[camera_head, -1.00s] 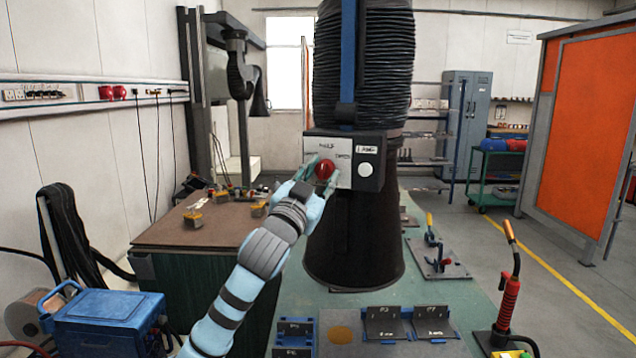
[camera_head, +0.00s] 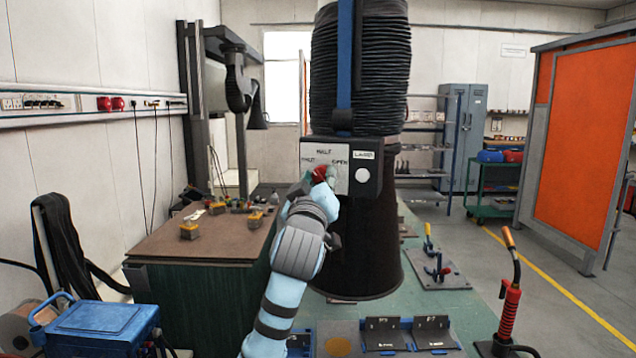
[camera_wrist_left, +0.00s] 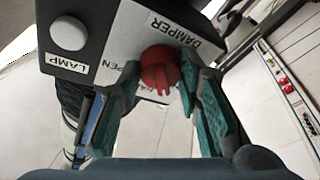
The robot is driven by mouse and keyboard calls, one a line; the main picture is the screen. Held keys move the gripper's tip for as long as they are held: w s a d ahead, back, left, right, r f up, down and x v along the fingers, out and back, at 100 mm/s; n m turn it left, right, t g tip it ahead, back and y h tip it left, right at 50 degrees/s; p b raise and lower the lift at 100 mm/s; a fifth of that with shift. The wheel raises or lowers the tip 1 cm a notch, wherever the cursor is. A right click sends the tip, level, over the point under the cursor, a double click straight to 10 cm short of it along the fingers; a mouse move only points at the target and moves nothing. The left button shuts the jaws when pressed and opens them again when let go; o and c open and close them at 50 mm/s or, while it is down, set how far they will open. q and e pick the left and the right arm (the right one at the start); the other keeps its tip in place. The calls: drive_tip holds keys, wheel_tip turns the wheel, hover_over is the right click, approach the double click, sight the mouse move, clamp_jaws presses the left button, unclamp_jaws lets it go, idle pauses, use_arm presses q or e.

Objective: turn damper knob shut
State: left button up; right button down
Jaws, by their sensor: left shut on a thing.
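The red damper knob (camera_head: 319,174) is on the pale plate of a dark control box (camera_head: 369,147) fixed to the black extraction hood. Words on the plate read HALF at the top, SHUT at left and OPEN at right. My left gripper (camera_head: 326,178) is at the knob and covers much of it in the head view. In the left wrist view the knob (camera_wrist_left: 160,70) sits between the two green fingers (camera_wrist_left: 158,84), which are closed on it. The knob's pointing direction is hard to tell. My right gripper is not in view.
A white lamp button (camera_head: 362,174) is right of the knob on the same box. A brown-topped table (camera_head: 205,240) stands at left.

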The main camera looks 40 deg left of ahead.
use_arm(q)
drive_tip(key=shift+r+n, duration=0.2)
drive_tip(key=shift+n, duration=0.5)
drive_tip(key=o, duration=1.1)
drive_tip(key=shift+f, duration=0.1)
drive_tip(key=shift+o, duration=0.2)
drive_tip(key=shift+s+d, duration=0.1)
drive_tip(key=v, duration=1.1)
drive_tip(key=shift+s+d, duration=0.3)
drive_tip(key=shift+d, duration=0.05)
